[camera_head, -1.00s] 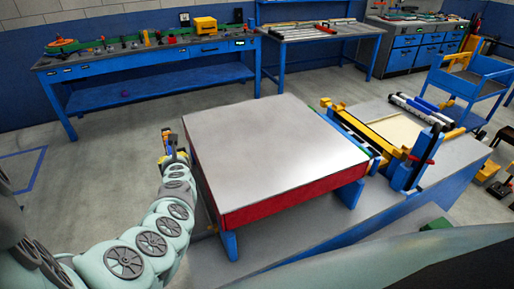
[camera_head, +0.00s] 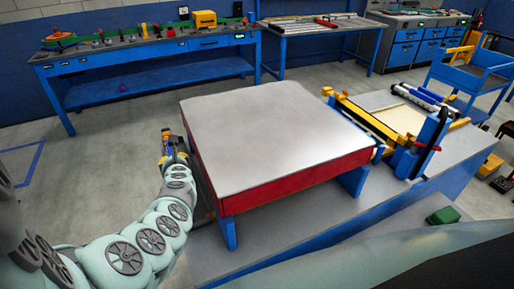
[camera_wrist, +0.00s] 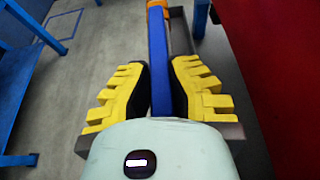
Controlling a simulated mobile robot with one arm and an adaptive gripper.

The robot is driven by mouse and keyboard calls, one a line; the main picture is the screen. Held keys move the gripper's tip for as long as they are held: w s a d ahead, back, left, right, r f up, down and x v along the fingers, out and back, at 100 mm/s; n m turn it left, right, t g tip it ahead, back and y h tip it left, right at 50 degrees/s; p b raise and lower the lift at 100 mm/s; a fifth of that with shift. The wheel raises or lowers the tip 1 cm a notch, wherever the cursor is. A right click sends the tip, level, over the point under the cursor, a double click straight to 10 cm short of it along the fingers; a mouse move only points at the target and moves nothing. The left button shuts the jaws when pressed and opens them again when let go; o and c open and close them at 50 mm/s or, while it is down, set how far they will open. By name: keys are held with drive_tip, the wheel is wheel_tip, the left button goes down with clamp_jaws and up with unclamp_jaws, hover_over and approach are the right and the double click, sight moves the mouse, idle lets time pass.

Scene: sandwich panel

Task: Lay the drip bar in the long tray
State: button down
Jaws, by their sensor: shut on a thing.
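My gripper (camera_wrist: 161,85) has yellow stepped fingers with black pads. It is shut on the drip bar, a long blue bar (camera_wrist: 157,60) with an orange end (camera_wrist: 157,4) at the top of the wrist view. The bar points straight ahead from my gripper. A grey long tray (camera_wrist: 182,36) shows beside and under the bar, with its wall to the bar's right. I cannot tell whether the bar touches the tray floor. In the head view my gripper (camera_head: 173,143) is just left of the table with the panel, and the bar there is small and mostly hidden.
A large grey panel (camera_head: 270,125) with a red side (camera_head: 290,185) stands close right of my gripper. A blue workbench (camera_head: 150,60) is at the back left. A frame with a yellow beam (camera_head: 360,117) is right of the panel. Open floor (camera_head: 90,170) lies to the left.

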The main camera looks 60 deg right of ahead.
drive_tip(key=shift+f+b, duration=2.95)
drive_tip(key=shift+f, duration=0.05)
drive_tip(key=c, duration=1)
unclamp_jaws()
drive_tip(key=shift+s, duration=0.15)
